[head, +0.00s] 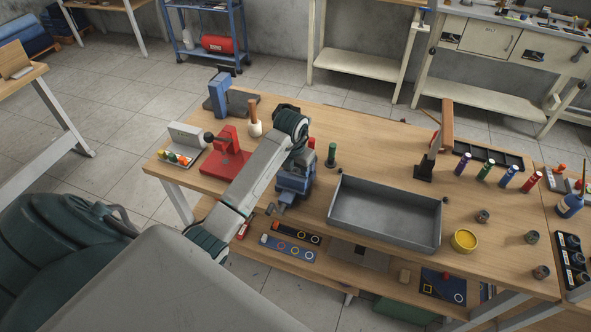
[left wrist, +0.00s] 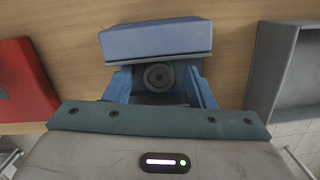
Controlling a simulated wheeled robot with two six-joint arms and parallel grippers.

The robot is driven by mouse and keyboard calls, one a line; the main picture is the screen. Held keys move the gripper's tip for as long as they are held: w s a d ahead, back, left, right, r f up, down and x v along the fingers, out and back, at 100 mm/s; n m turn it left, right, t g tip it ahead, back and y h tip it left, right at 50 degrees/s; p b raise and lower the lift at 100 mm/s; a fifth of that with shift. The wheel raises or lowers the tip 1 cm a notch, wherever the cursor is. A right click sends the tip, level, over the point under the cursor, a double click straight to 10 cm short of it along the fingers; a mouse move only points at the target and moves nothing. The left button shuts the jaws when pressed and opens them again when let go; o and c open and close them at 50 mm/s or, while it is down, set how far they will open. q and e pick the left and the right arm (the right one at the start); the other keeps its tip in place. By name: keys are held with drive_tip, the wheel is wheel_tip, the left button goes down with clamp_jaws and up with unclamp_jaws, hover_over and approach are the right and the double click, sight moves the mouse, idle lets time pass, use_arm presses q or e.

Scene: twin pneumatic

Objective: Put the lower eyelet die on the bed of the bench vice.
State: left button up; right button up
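The blue bench vice (head: 293,184) stands near the front edge of the wooden bench, partly hidden by my left arm. In the left wrist view its blue jaw block (left wrist: 155,40) lies across the top. Below that block, between blue side walls, is a dark round piece with a central hole (left wrist: 159,76). It looks like the lower eyelet die, but I cannot tell whether it rests on the bed or is held. My right gripper is not in view.
A red press (head: 228,152) stands left of the vice and a grey tray (head: 384,216) right of it. A green-handled tool (head: 331,155) stands behind. A mallet (head: 254,118) and a yellow tin (head: 464,240) are also on the bench. The bench's back middle is clear.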

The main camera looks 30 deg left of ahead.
sight(295, 173)
use_arm(q)
drive_tip(key=shift+r+p, duration=0.65)
drive_tip(key=shift+w+r, duration=0.1)
drive_tip(key=shift+r, duration=0.2)
drive_tip(key=r, duration=0.1)
drive_tip(key=r+b, duration=0.2)
drive_tip(key=shift+s+r, duration=0.3)
drive_tip(key=shift+r, duration=0.05)
wheel_tip(295, 173, up, 2)
drive_tip(key=shift+s+r, duration=0.1)
drive_tip(key=r+p, duration=0.5)
drive_tip(key=shift+s+r, duration=0.2)
drive_tip(key=shift+s, duration=0.2)
drive_tip(key=shift+d, duration=0.15)
